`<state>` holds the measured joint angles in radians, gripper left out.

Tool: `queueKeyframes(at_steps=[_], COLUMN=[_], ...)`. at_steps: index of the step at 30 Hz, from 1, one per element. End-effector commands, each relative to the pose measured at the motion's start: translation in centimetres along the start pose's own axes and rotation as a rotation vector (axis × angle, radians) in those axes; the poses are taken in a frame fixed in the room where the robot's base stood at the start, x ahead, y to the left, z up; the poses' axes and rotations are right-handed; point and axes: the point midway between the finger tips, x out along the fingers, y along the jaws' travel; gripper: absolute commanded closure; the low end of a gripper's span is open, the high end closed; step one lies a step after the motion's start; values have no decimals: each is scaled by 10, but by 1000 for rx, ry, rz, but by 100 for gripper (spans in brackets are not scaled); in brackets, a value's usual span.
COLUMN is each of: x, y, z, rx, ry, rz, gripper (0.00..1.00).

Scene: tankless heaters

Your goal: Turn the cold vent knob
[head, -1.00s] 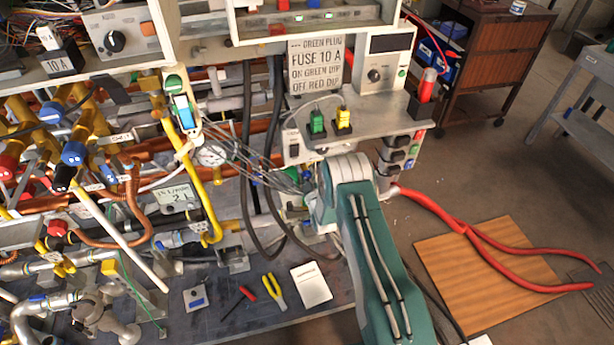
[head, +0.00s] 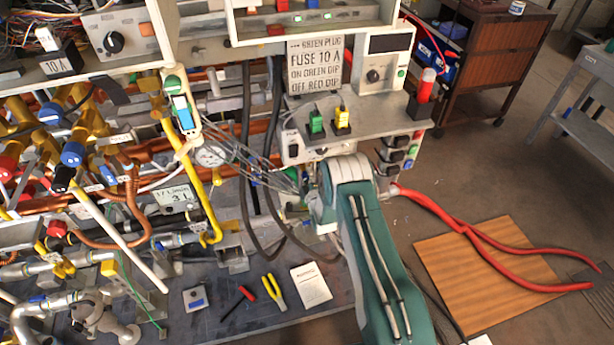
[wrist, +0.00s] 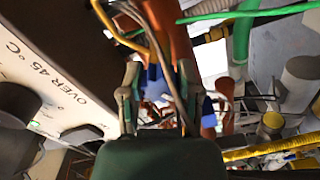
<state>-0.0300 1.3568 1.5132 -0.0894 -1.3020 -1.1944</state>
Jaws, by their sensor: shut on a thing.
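In the wrist view, a blue knob (wrist: 155,82) shows between the two fingers of my gripper (wrist: 158,98). The fingers are closed on it from both sides. Another blue part (wrist: 208,112) shows just right of the right finger. Grey cables hang across the view in front of the knob and hide part of it. No label on the knob can be read. In the head view, my arm reaches up from the bottom to the pipework right of the black hoses; the fingertips and the held knob cannot be made out there among the cables.
A white panel marked "OVER 45°C" (wrist: 62,75) stands close left of my gripper. A yellow pipe (wrist: 270,150) lies at lower right.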

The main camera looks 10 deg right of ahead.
Motion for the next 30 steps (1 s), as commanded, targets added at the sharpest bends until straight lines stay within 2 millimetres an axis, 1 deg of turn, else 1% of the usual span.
queueKeyframes(at_steps=[1, 15, 16, 18, 30], x=[-1, -1, -1, -1, -2], y=[-3, -4, -4, -4, -1], z=[-2, -2, -3, -3, -1], rx=[-9, -21, -21, -21, -20], ry=[4, 5, 5, 5, 2], rz=[-9, -11, -11, -10, -4], gripper=[100, 100, 47, 21, 21])
